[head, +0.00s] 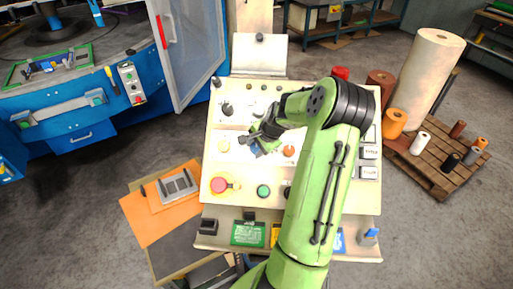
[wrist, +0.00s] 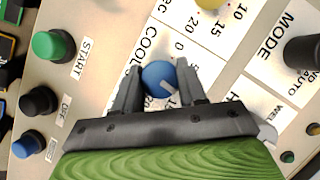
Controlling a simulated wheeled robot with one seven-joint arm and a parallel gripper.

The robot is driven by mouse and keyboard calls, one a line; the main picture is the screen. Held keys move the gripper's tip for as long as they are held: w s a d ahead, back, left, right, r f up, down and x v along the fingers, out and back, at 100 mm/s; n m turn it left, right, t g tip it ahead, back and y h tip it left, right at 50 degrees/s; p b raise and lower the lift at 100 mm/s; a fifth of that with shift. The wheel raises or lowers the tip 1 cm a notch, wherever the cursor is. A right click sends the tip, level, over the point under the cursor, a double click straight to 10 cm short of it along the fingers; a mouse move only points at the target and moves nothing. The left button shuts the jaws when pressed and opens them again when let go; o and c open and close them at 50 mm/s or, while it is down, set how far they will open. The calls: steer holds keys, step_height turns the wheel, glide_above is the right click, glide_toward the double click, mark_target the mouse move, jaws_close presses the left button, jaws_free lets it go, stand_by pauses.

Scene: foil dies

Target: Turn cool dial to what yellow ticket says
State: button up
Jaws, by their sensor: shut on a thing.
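The cool dial (wrist: 158,76) is a round blue knob with a white pointer mark, beside the printed word COOL in the wrist view. My gripper (wrist: 160,70) is shut on it, one finger on each side. The pointer mark slants toward the lower right of that view, toward numbers partly hidden by my gripper. In the head view my gripper (head: 260,143) is over the middle of the control panel (head: 213,140), and my arm covers its right part. A yellow card (head: 275,235), possibly the yellow ticket, shows on the front ledge, partly behind my arm; its writing is unreadable.
A green card (head: 248,233) lies on the same ledge. A red mushroom button (head: 219,185) and a green button (head: 263,191) stand near the panel's front. In the wrist view a yellow knob (wrist: 186,4) and a black MODE knob (wrist: 303,52) are close by.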

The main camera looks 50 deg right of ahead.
steer(key=m+t, duration=0.1)
steer(key=m, duration=0.1)
steer(key=m+b, duration=0.1)
steer(key=shift+s+f+m+t+h+b, duration=0.1)
steer(key=shift+m+t+h+b, duration=0.2)
steer(key=shift+m+t, duration=0.1)
steer(key=shift+m+t+h+b, duration=0.4)
steer(key=shift+m+t+b, duration=0.2)
steer(key=shift+m, duration=1.1)
steer(key=o, duration=1.1)
steer(key=shift+c, duration=0.2)
steer(key=p+v, duration=0.1)
steer(key=v, duration=1.5)
steer(key=shift+a+f, duration=0.1)
steer(key=shift+a, duration=0.05)
